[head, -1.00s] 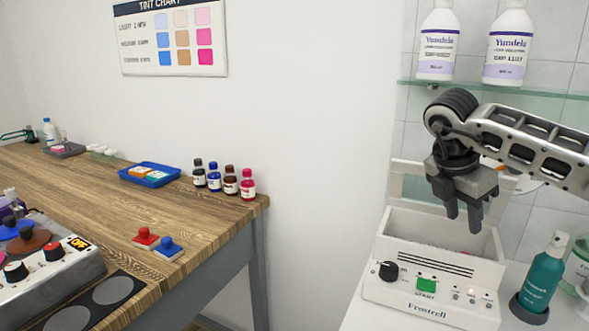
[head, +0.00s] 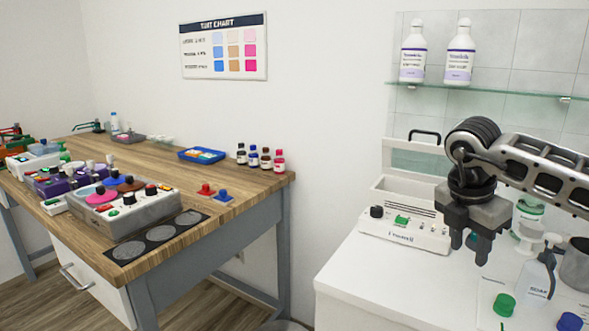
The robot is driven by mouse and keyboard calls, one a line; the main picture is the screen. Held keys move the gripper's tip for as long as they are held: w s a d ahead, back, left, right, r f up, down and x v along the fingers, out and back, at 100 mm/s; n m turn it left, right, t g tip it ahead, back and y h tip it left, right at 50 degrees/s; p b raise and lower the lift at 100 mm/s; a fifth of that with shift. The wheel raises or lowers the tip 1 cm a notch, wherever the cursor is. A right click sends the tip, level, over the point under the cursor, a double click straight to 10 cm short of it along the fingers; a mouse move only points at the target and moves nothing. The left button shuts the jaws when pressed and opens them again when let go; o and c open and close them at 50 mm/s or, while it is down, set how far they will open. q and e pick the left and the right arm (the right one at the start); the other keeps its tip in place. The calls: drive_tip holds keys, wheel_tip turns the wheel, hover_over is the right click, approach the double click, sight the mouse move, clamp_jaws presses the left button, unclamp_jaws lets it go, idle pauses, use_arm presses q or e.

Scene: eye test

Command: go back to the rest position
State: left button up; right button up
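My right gripper (head: 469,250) hangs from my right arm, which comes in from the right edge. Its fingers point down with a gap between them, and I see nothing held. It is in front of the right side of the white device (head: 420,236) with a dark knob and a green button, and hides part of it. The device's lid (head: 418,160) with a black handle stands raised behind it. My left gripper does not show.
On the white counter (head: 365,285) are a green cap (head: 504,305), a blue cap (head: 569,322), a clear pump bottle (head: 538,275) and a grey metal cup (head: 577,264). A glass shelf (head: 500,93) holds two white bottles. A wooden table (head: 150,165) with several items stands left, beyond a gap.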

drive_tip(key=s+a+f+n+g+y, duration=0.1)
drive_tip(key=s+a+f+n+y, duration=0.2)
drive_tip(key=a, duration=0.5)
drive_tip(key=s+a+f+n+g+y, duration=0.1)
drive_tip(key=s+a+f+n+y, duration=0.25)
drive_tip(key=a, duration=0.55)
drive_tip(key=s+a+f+n+g+y, duration=0.1)
drive_tip(key=s+a+f+y, duration=0.1)
drive_tip(key=a+f+y, duration=0.45)
drive_tip(key=s+a+r+m+t+y, duration=0.45)
drive_tip(key=a+r+y, duration=0.35)
drive_tip(key=a+y, duration=0.3)
drive_tip(key=w+d+f+m+t+h, duration=0.1)
drive_tip(key=d+f+m+t+h, duration=1.15)
drive_tip(key=m, duration=0.75)
drive_tip(key=s+d+f+m+g+h, duration=0.3)
drive_tip(key=s+d+f+g+h, duration=0.1)
drive_tip(key=s+f, duration=0.6)
drive_tip(key=shift+s+d+f+h, duration=0.2)
drive_tip(key=shift+d+f+h, duration=0.55)
drive_tip(key=shift+d, duration=0.45)
